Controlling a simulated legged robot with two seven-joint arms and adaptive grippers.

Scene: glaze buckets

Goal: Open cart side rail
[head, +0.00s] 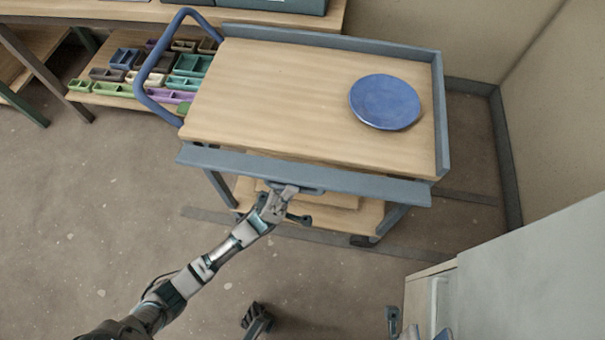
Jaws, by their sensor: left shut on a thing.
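The cart (290,90) has a wooden top with blue-grey rails along its far and right edges. Its near side rail (350,184) runs along the front edge and shows a broad face. It appears leaned outward, with a narrow gap to the top; its exact angle is unclear. My left gripper (284,191) is shut on the lower middle part of this side rail, and its fingers partly hide the grip.
A blue round disc (385,101) lies on the cart top. A blue push handle (146,75) is at the cart's left end. A shelf of small coloured trays (130,75) stands behind left. A pale cabinet (530,275) is at lower right. Floor at left is clear.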

